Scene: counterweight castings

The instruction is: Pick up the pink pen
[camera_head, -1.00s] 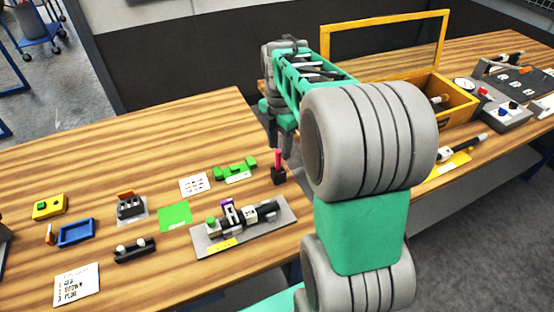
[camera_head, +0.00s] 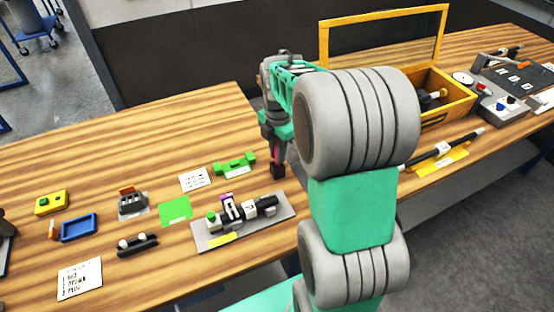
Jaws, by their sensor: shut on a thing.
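The pink pen (camera_head: 275,157) stands upright on the wooden bench, and only a short pink stretch of it shows. Its lower end is at the small black holder (camera_head: 278,172); I cannot tell whether it is still seated inside. My gripper (camera_head: 273,146) points down from above and is shut on the pen's upper part, which the jaws hide. My own arm fills the middle of the view, right of the pen.
A green bracket (camera_head: 236,166) lies just left of the holder. A grey plate (camera_head: 283,212) with a black and white assembly lies in front. A yellow open box (camera_head: 458,104) stands at right. The bench's back left is clear.

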